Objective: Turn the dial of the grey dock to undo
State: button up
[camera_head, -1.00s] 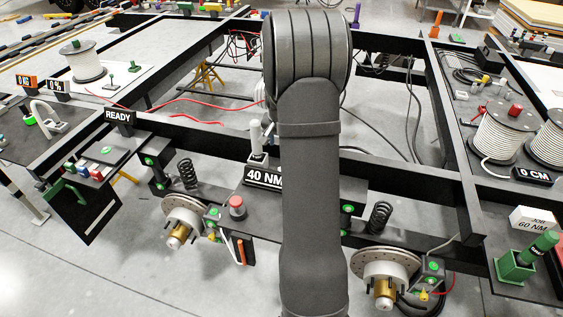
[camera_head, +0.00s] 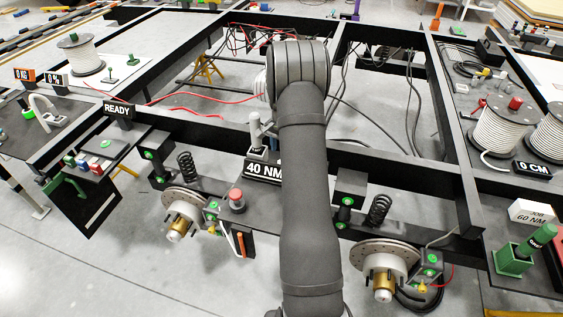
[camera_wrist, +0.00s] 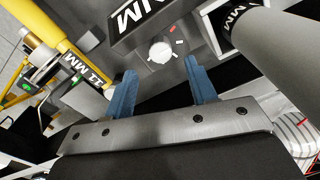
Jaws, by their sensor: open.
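The grey dock (camera_head: 275,156) sits on the cross beam by a black 40 NM display (camera_head: 262,171), with a grey upright handle (camera_head: 255,132) in it. In the wrist view the dock's dark grey face (camera_wrist: 190,52) carries a small whitish dial (camera_wrist: 161,52) with a red mark at its upper right. My gripper (camera_wrist: 161,75) has blue fingers, open and empty. The dial lies ahead of the gap between the fingertips, apart from them. In the head view my arm hides the gripper and the dial.
A thick grey cylinder (camera_wrist: 275,42) crosses the wrist view's right, near the right finger. A yellow bar (camera_wrist: 52,35) is at the left. In the head view a red-topped post (camera_head: 236,200) and brake discs stand in front, and a green dock (camera_head: 512,262) stands at right.

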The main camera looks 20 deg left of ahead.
notch_tip(320, 180, down, 7)
jog(key=shift+r, duration=0.1)
dwell(0.3)
jog(key=c, duration=1)
